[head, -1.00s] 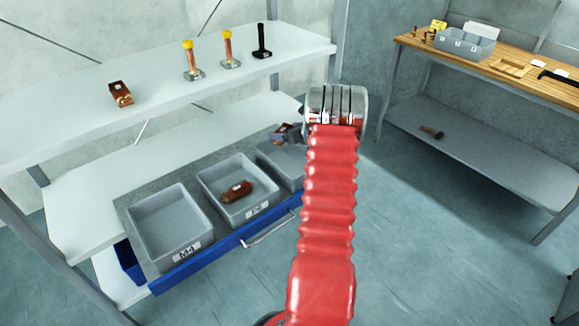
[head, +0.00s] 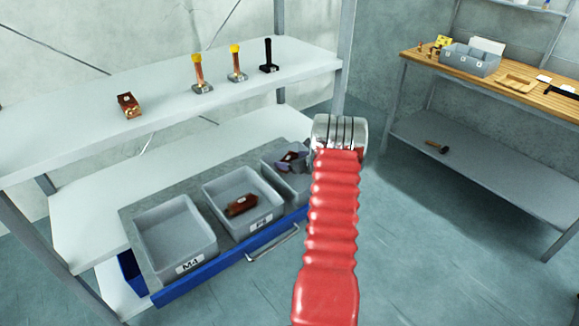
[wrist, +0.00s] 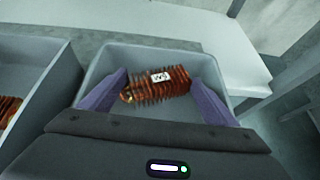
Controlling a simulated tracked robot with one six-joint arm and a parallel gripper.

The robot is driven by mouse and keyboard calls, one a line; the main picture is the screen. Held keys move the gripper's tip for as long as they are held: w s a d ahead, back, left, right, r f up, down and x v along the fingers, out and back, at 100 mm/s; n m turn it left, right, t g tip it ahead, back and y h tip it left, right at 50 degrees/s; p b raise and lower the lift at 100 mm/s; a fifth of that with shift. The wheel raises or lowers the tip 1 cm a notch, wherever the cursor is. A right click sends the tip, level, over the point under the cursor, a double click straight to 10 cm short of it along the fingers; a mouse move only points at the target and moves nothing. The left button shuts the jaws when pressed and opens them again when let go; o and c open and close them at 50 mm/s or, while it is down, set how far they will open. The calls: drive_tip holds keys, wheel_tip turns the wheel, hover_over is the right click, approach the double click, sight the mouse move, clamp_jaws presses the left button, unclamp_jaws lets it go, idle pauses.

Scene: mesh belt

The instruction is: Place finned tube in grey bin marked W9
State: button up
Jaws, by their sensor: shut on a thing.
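My gripper (wrist: 160,88) is shut on a copper-brown finned tube (wrist: 150,90), gripped between its two purple fingers. The tube carries a white tag whose mark I read only doubtfully as W9. In the wrist view the tube is over the inside of a grey bin (wrist: 160,50); I cannot tell whether it touches the floor. In the head view my gripper (head: 291,160) is at the third, rightmost grey bin (head: 281,181). My red arm hides part of that bin, and its label is not visible.
Grey bins marked M4 (head: 176,262) and, it seems, P8 (head: 262,224) stand to the left in the blue-fronted drawer (head: 215,272). The P8 bin holds another finned tube (head: 242,205). A shelf (head: 70,120) above holds several parts. A workbench (head: 540,98) stands at right.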

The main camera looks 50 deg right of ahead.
wheel_tip(320, 180, down, 2)
drive_tip(key=shift+f, duration=0.2)
drive_tip(key=o, duration=1.3)
drive_tip(key=shift+f, duration=0.1)
drive_tip(key=shift+s+r, duration=0.3)
drive_tip(key=v, duration=1.1)
drive_tip(key=shift+s, duration=0.15)
drive_tip(key=shift+a, duration=0.15)
